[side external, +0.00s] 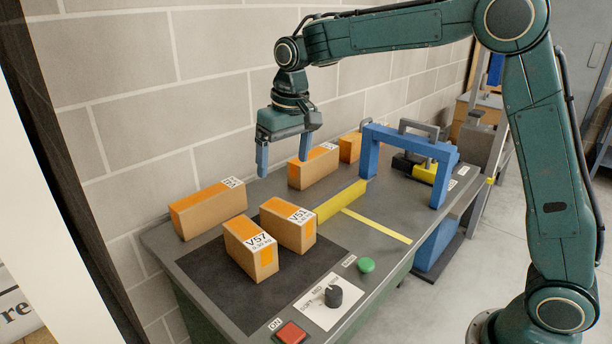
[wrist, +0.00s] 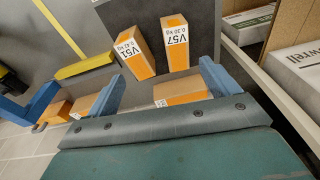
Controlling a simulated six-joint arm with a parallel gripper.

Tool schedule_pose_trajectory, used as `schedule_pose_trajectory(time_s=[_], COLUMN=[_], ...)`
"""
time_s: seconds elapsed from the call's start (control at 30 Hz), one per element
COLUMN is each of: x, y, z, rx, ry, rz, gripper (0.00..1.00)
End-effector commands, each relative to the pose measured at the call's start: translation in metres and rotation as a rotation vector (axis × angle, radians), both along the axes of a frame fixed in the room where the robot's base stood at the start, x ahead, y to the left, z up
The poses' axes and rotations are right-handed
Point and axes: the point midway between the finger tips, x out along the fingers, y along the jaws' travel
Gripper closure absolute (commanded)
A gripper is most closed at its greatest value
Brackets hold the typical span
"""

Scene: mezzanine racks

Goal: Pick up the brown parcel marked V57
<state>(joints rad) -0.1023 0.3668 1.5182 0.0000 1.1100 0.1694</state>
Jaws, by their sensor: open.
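The brown parcel marked V57 (side external: 251,250) has an orange stripe and a white label, and lies on the dark mat at the near end of the bench. It also shows in the wrist view (wrist: 176,48), upper middle. A like parcel marked V51 (side external: 288,225) lies right beside it, to its right in the side view; it shows in the wrist view too (wrist: 135,55). My gripper (side external: 284,160) is open and empty, pointing down above the bench, behind and above both parcels. Its two blue fingers also show in the wrist view (wrist: 165,90).
Another parcel (side external: 208,208) lies by the wall, left of V57. More parcels (side external: 313,168) lie farther back. A yellow bar (side external: 341,203) and a blue arch (side external: 411,141) stand to the right. A knob (side external: 333,296), green button (side external: 366,265) and red button (side external: 290,333) line the front edge.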

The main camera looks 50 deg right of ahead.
Motion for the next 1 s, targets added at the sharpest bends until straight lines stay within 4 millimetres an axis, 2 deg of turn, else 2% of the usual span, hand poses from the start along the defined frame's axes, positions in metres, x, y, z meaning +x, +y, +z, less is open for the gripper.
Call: schedule_pose_trajectory(time_s=[0.1,0.3,0.6,0.8,1.0], x=[0.024,0.058,0.091,0.097,0.097], y=[0.007,0.019,0.033,0.036,0.036], z=[-0.022,-0.061,-0.116,-0.129,-0.131], rx=[-0.001,-0.005,-0.011,-0.013,-0.013], ry=[0.030,0.078,0.134,0.146,0.147], rz=[-0.004,-0.014,-0.025,-0.028,-0.028], gripper=[0.13,0.13,0.13,0.13,0.13])
